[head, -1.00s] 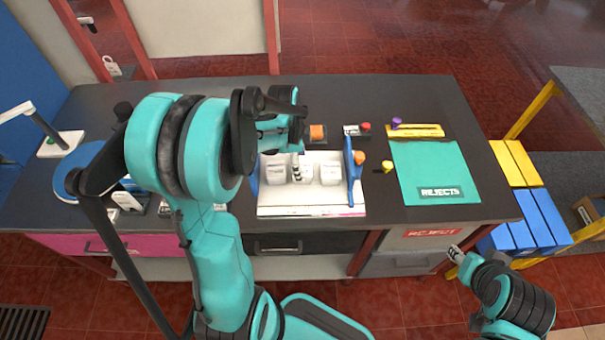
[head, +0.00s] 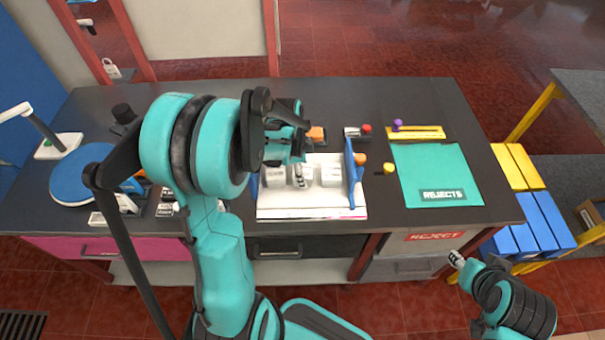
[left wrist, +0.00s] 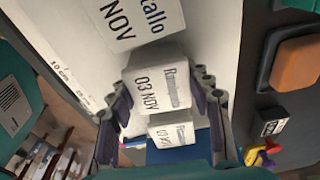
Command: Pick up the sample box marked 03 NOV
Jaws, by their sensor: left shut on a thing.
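The sample box marked 03 NOV (left wrist: 160,88) is white with dark print, between the two fingers of my left gripper (left wrist: 163,96) in the left wrist view. The gripper is shut on it. In the head view my left gripper (head: 300,176) is over the white tray (head: 290,206), between two white boxes, a left one (head: 275,177) and a right one (head: 331,177); the held box is mostly hidden there. I cannot tell whether it is clear of the tray. My right gripper (head: 456,259) is away from the table at the lower right; its jaws are too small to judge.
Another box ending in NOV (left wrist: 140,20) and a smaller labelled box (left wrist: 172,130) are close to the held one. A blue upright (head: 351,175) edges the tray's right side. A teal REJECTS mat (head: 430,165) is to the right. A blue disc (head: 82,175) stands left.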

